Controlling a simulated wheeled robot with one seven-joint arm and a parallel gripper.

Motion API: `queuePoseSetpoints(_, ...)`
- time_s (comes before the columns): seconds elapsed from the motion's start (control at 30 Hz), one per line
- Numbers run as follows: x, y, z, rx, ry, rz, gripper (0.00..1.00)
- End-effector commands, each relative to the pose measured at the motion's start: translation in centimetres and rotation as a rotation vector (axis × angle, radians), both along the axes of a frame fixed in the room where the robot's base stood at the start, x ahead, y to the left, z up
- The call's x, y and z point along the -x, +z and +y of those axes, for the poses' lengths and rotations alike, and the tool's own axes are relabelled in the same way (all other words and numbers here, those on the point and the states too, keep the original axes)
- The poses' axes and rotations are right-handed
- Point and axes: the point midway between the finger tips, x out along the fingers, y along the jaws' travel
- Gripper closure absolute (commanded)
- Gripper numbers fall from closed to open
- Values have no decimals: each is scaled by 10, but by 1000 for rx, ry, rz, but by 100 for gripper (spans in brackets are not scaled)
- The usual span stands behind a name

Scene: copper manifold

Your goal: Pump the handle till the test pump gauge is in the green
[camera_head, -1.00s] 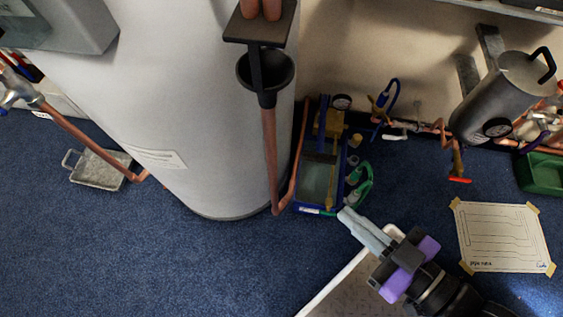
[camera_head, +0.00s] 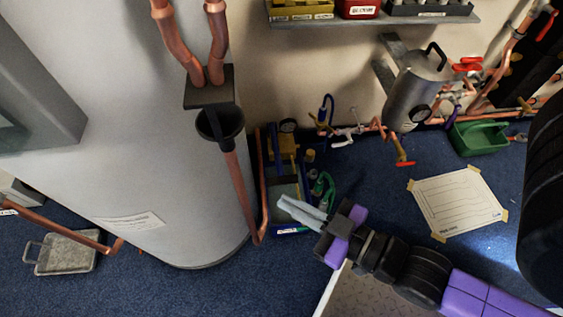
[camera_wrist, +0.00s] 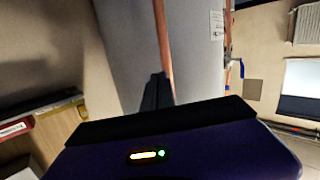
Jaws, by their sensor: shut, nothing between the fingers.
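The test pump (camera_head: 288,229) is a blue-edged box on the carpet, beside the foot of the large white cylinder. Its gauge (camera_head: 288,126) is a small round dial at the back; it is too small to read. A dark blue bar (camera_head: 271,142) runs along its left side and may be the handle; I cannot tell for sure. My gripper (camera_head: 298,209) has pale fingers, shut and empty. In the head view they overlap the pump's front right; I cannot tell whether they touch it. In the wrist view the dark fingers (camera_wrist: 157,93) point toward a copper pipe.
The white cylinder (camera_head: 130,150) and a copper pipe with a black funnel (camera_head: 220,123) stand left of the pump. A grey vessel (camera_head: 414,92), red-handled valves and a green crate (camera_head: 480,138) are to the right. A taped paper sheet (camera_head: 458,202) lies on the carpet.

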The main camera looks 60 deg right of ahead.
Motion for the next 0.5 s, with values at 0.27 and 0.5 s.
queuePoseSetpoints(0.27, -90, 13, -66, 151, -102, 57, 100)
queuePoseSetpoints(0.5, -158, 2, -140, 273, -193, 246, 100)
